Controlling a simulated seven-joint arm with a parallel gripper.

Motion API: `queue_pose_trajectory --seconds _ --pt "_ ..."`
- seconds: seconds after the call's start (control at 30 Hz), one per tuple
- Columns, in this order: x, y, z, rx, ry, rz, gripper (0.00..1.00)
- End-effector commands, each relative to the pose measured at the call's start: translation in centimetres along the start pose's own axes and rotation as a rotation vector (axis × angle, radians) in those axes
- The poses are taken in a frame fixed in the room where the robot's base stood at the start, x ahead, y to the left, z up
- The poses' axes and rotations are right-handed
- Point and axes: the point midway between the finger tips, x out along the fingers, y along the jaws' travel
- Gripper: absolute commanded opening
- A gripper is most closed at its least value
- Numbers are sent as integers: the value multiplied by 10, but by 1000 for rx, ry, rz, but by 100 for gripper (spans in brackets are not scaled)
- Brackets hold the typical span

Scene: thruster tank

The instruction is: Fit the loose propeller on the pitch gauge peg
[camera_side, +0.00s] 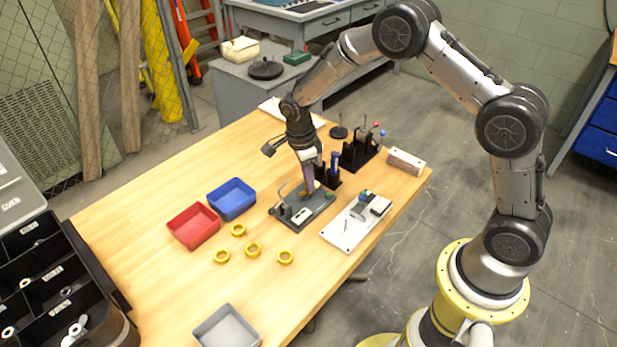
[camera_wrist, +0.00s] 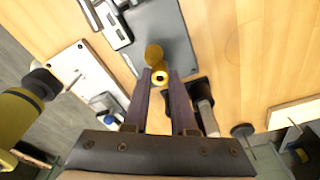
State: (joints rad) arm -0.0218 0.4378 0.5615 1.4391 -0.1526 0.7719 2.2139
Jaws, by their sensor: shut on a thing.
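My gripper (camera_side: 308,188) is low over the dark grey fixture plate (camera_side: 318,208), pointing down. In the wrist view my gripper (camera_wrist: 161,76) has its fingers closed on a small brass piece, seemingly the loose propeller (camera_wrist: 154,54). Its round hub with a dark centre lies between the fingertips, and one lobe reaches past them over the grey plate (camera_wrist: 176,40). Its other parts are hidden by the fingers. A white board (camera_side: 338,235) beside the plate carries a thin upright pin. I cannot tell which fixture is the pitch gauge; no peg shows under the propeller.
Several yellow rings (camera_side: 252,249) lie in front of the red bin (camera_side: 193,227) and blue bin (camera_side: 231,199). A grey bin (camera_side: 226,328) stands at the near edge. A black tool rack (camera_side: 357,152) and a pale block (camera_side: 406,162) stand behind the fixtures.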

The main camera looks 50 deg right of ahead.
Motion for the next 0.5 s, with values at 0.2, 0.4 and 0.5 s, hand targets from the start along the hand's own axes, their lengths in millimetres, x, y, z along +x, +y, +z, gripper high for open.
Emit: queue_pose_trajectory --seconds 0.2,0.4,0.5 --pt "6 0 1 0 0 0 0" --pt "11 -1 2 0 -1 -1 0" --pt "12 -1 2 0 -1 -2 0"
